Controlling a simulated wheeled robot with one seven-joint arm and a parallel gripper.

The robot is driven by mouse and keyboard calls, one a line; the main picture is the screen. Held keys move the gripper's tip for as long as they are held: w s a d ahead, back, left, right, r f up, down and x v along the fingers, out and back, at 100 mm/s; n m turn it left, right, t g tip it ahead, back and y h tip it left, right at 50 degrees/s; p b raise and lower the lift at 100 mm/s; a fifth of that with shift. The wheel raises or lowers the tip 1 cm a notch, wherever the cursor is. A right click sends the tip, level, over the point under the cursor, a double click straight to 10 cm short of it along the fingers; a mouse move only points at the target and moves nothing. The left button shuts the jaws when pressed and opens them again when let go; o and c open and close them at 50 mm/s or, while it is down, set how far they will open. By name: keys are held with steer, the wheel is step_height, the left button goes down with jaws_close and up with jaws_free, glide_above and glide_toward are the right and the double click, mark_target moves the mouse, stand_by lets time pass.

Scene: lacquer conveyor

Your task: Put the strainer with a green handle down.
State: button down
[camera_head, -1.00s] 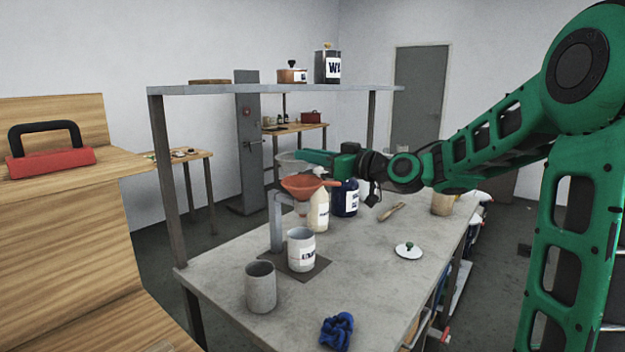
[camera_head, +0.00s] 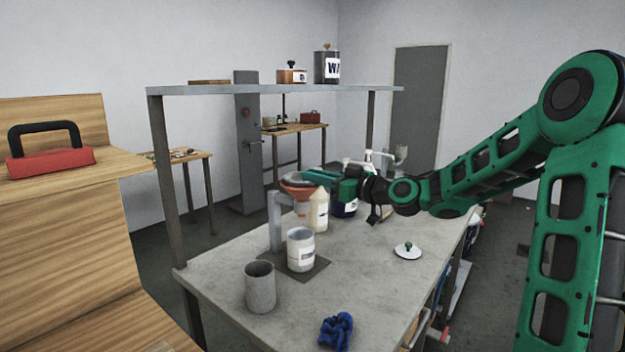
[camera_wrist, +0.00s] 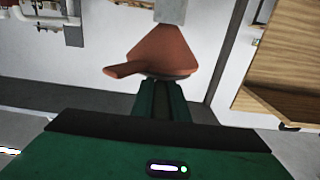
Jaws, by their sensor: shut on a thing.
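The strainer (camera_head: 297,183) shows as a grey bowl at the orange funnel (camera_head: 293,193), on the funnel's upper side. My gripper (camera_head: 328,180) comes in from the right, shut on the strainer. The handle cannot be told apart from my green fingers. In the wrist view my gripper's fingers (camera_wrist: 161,98) reach to the orange funnel (camera_wrist: 160,52), which appears inverted there. The strainer's bowl is mostly hidden in that view. Whether the bowl rests on the funnel or hovers just above it, I cannot tell.
The funnel's stand (camera_head: 275,222) rises from the table (camera_head: 350,270), with a white can (camera_head: 301,250) below. A cream bottle (camera_head: 318,211) stands close behind. A shelf (camera_head: 270,89) spans above.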

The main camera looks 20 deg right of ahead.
steer(key=shift+f, duration=0.2)
steer(key=c, duration=1.7)
jaws_free()
steer(key=shift+c, duration=0.2)
steer(key=shift+r, duration=0.1)
steer(key=shift+s+d+r, duration=0.1)
steer(key=v, duration=1.1)
steer(key=shift+s+d, duration=0.2)
steer(key=shift+s, duration=0.1)
